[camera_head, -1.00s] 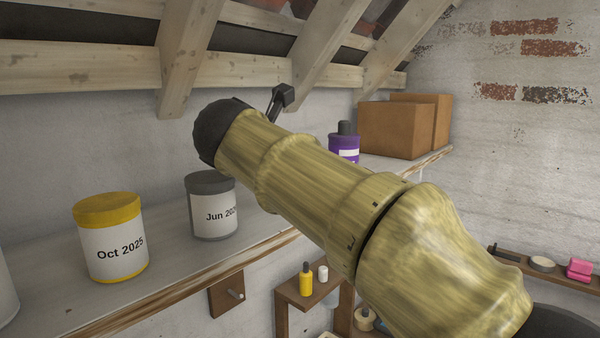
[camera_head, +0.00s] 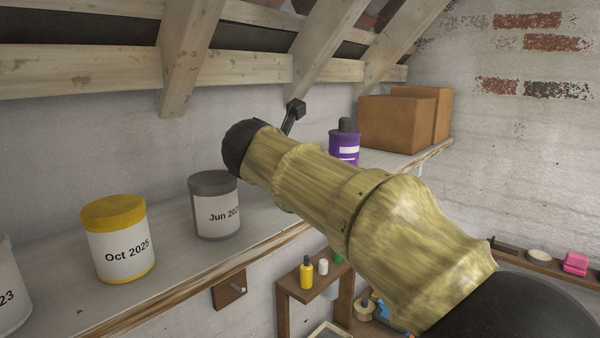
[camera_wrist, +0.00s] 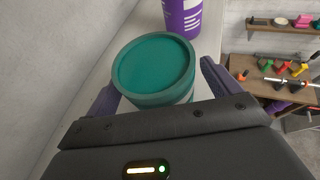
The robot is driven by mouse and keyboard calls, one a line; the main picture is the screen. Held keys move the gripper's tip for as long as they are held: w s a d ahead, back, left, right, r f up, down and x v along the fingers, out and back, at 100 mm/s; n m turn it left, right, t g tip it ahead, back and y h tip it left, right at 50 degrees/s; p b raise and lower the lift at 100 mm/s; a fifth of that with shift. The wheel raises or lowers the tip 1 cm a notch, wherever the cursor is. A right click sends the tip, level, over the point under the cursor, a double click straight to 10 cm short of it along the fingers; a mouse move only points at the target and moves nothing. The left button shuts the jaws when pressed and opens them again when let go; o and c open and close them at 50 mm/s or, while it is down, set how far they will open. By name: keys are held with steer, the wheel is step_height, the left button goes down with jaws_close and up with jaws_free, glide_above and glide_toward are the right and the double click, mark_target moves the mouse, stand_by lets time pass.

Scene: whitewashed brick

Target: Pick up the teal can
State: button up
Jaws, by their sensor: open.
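The teal can (camera_wrist: 153,68) stands upright on the shelf in the wrist view, its round teal lid facing the camera. My gripper (camera_wrist: 160,85) is open, with one purple-grey finger on each side of the can. The front of the gripper body covers the can's lower part, and I cannot tell whether the fingers touch it. In the head view the can is hidden behind my arm. Only a dark piece of my gripper (camera_head: 294,113) shows there, above the arm.
A purple bottle (camera_wrist: 183,14) stands just beyond the can; it also shows in the head view (camera_head: 344,147). A grey-lidded can (camera_head: 215,206), a yellow-lidded can (camera_head: 119,240) and cardboard boxes (camera_head: 392,125) share the shelf (camera_head: 185,262). A wall runs behind it, and sloping beams hang above.

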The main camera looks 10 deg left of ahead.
steer(key=shift+w, duration=0.1)
steer(key=shift+c, duration=0.2)
steer(key=c, duration=1.4)
steer(key=shift+c, duration=0.2)
steer(key=shift+r, duration=0.2)
step_height(320, 180, up, 10)
steer(key=shift+f+p, duration=0.1)
steer(key=shift+p, duration=0.7)
steer(key=shift+w+f, duration=0.1)
